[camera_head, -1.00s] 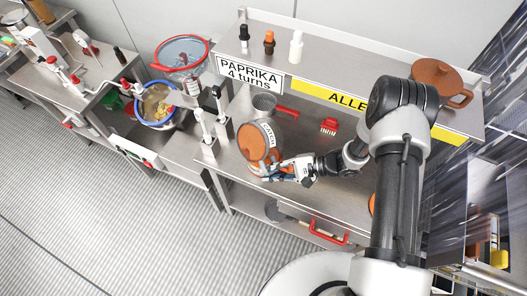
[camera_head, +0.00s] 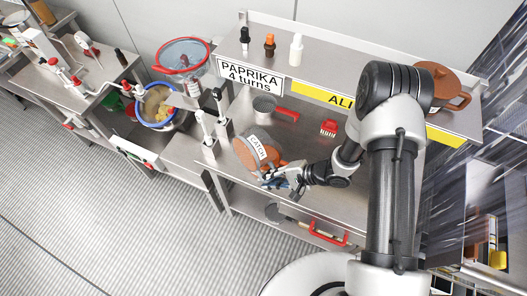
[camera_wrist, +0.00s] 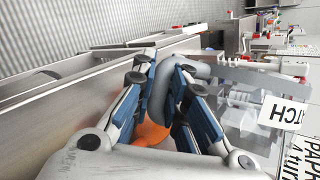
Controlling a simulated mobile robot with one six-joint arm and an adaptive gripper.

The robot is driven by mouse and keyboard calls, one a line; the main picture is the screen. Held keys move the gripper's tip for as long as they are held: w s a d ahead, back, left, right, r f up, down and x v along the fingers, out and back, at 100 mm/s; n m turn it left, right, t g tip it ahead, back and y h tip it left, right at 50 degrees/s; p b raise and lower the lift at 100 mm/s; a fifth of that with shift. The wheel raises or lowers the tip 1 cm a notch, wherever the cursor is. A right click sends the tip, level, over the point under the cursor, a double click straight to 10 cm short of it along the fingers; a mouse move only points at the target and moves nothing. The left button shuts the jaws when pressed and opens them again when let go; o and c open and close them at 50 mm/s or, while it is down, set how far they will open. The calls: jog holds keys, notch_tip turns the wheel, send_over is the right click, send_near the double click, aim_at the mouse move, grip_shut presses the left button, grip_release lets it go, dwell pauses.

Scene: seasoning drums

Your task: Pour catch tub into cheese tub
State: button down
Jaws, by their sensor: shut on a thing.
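The catch tub (camera_head: 258,148), with a white CATCH label, is tilted above the steel table in the head view, with a round orange-brown face toward the left. My gripper (camera_head: 272,180) is at its lower right, shut on it. In the wrist view my gripper (camera_wrist: 172,92) closes around a grey curved handle, with orange behind the fingers; part of the label (camera_wrist: 283,112) shows at the right. The fingers hide part of the tub. No cheese label is legible. A blue-rimmed tub (camera_head: 146,112) with yellowish contents stands to the left; I cannot tell if it is the cheese tub.
White pump dispensers (camera_head: 207,130) stand just left of the catch tub. A red-handled pan (camera_head: 265,104) and red brush (camera_head: 328,127) lie behind it. The shelf (camera_head: 340,70) overhangs the table's back.

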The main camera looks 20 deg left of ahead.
jog(key=shift+w+d+f+b, duration=0.1)
jog(key=shift+w+f+b, duration=0.1)
jog(key=shift+f+b, duration=0.2)
jog(key=shift+s+f+n+t+h+b, duration=0.2)
jog(key=shift+f+n+t+h+b, duration=0.15)
jog(key=shift+b, duration=0.7)
jog(key=t+h+b, duration=0.1)
jog(key=b, duration=0.3)
jog(key=shift+r+n+t, duration=0.25)
jog(key=shift+r, duration=0.1)
jog(key=b, duration=0.1)
jog(key=s+t+h+b, duration=0.1)
jog(key=b, duration=0.1)
jog(key=shift+s+a+f+n, duration=0.1)
jog(key=shift+a+f+n, duration=0.2)
jog(key=shift+f, duration=0.1)
jog(key=t+b, duration=0.1)
jog(key=b, duration=0.2)
jog(key=n+t+h+b, duration=0.1)
jog(key=b, duration=0.2)
jog(key=t+b, duration=0.1)
jog(key=b, duration=0.2)
jog(key=shift+w+d+r+h, duration=0.15)
jog(key=shift+w+r+h, duration=0.1)
jog(key=shift+h, duration=0.1)
jog(key=shift+r+n+p, duration=0.3)
jog(key=shift+r+p, duration=0.1)
jog(key=shift+p, duration=0.55)
jog(key=shift+r+p, duration=0.1)
jog(key=shift+p, duration=0.9)
